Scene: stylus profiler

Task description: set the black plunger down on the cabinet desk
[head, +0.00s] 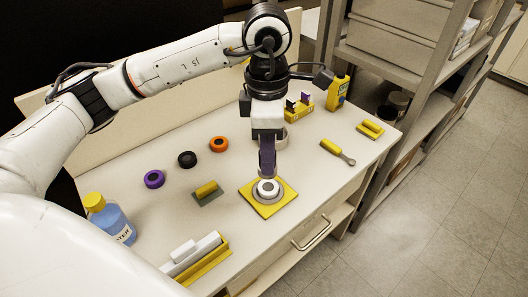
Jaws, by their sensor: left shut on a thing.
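My left gripper (267,172) points straight down over the front middle of the cabinet desk (330,190). It is shut on a dark, purplish upright piece, mostly hidden by the fingers; I cannot tell for sure that it is the black plunger. Right under the fingertips is a white round piece (268,189) in a grey ring on a yellow square plate (283,204); I cannot tell whether they touch. A black ring-shaped piece (187,159) lies on the desk to the left. My right gripper is not in view.
Purple (154,179) and orange (219,144) rings flank the black one. A yellow-handled block (207,192), a blue bottle (112,222), a yellow rack (299,114), a yellow-handled tool (336,151) and a yellow bottle (337,93) stand around. The desk's right front is clear.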

